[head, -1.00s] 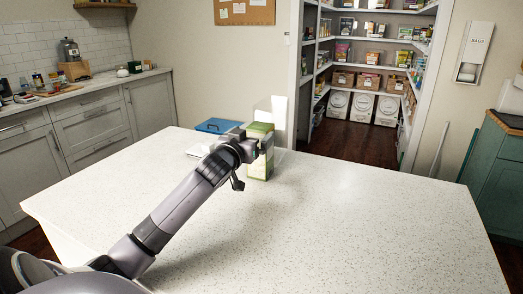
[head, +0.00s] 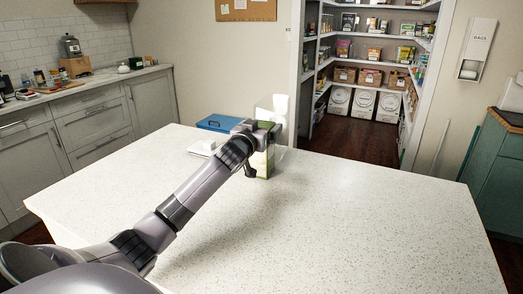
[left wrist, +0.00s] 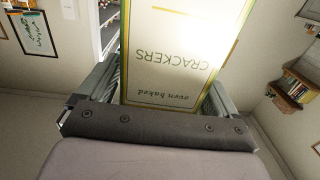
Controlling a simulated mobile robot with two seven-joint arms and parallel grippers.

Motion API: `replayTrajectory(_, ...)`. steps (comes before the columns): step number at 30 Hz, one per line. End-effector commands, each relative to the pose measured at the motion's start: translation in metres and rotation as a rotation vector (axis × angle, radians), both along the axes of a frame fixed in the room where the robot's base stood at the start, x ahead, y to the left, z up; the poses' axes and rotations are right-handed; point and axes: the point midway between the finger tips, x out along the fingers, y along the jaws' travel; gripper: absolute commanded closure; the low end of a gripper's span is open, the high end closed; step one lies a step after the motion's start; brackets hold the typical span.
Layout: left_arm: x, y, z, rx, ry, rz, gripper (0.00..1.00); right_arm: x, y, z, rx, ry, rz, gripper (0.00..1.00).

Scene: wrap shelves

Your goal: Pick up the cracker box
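The cracker box (head: 261,164) stands upright on the white speckled counter, green and pale, partly hidden behind my left gripper (head: 262,131). In the left wrist view the box (left wrist: 170,55) fills the space between the fingers of my left gripper (left wrist: 165,85), with the words "CRACKERS" and "oven baked" upside down. The fingers are spread wide, one on each side of the box near its top. Firm contact on both sides does not show. My right gripper is not in view.
The counter (head: 350,220) is bare in front and to the right. A blue container (head: 218,122) and a white item (head: 202,147) lie left of the box. Pantry shelves are beyond.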

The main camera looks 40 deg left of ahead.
Motion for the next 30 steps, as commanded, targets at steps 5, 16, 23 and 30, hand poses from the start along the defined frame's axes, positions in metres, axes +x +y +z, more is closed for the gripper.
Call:
replayTrajectory(5,0.0,0.0,0.0,0.0,0.0,0.0,0.68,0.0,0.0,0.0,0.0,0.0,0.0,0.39)
replayTrajectory(16,-0.001,0.0,0.002,0.001,-0.003,0.0,0.93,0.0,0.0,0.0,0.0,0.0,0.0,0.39)
replayTrajectory(23,-0.004,-0.001,0.021,0.002,-0.007,-0.001,0.93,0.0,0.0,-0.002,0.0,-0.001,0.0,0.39)
replayTrajectory(30,-0.004,-0.001,0.069,0.003,-0.009,0.0,0.93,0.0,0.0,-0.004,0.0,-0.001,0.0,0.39)
